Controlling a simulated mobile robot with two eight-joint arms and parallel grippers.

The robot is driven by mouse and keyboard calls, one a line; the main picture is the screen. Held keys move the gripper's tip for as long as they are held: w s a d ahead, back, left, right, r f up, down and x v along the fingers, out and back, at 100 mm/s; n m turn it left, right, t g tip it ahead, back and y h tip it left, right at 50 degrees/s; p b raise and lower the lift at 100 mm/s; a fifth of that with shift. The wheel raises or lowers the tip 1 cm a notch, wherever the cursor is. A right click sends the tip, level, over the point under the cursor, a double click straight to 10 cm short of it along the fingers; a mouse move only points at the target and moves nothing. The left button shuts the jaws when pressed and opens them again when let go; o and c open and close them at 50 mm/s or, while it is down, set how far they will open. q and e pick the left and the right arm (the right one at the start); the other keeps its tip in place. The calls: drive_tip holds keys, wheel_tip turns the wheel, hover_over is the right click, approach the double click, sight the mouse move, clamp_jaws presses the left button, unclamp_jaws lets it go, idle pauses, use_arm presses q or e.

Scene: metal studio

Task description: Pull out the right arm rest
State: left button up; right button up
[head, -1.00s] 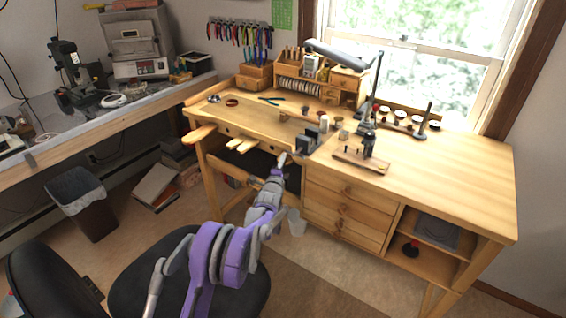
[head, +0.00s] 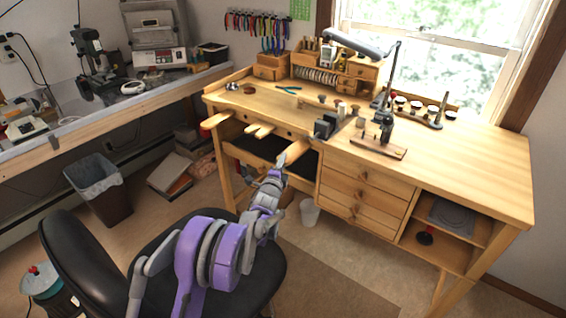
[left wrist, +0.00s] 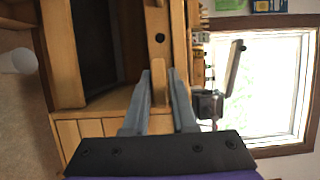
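The right arm rest (head: 293,152) is a light wooden tongue that sticks out from the front edge of the workbench, just left of the small dark vise. My left gripper (head: 281,162) is at its outer end, with the fingers closed around that end. My right gripper shows in neither view.
Two other wooden arm rests, left (head: 215,120) and middle (head: 259,130), stick out from the workbench (head: 470,165). A black chair (head: 80,255) stands close to my left arm. A white bin (head: 310,212) stands under the bench. Open floor lies at front right.

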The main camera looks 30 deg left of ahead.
use_arm(q)
drive_tip(key=shift+o, duration=1.4)
drive_tip(key=shift+s, duration=0.1)
drive_tip(key=v, duration=1)
drive_tip(key=shift+s+d+b, duration=0.15)
drive_tip(key=shift+s+b, duration=0.2)
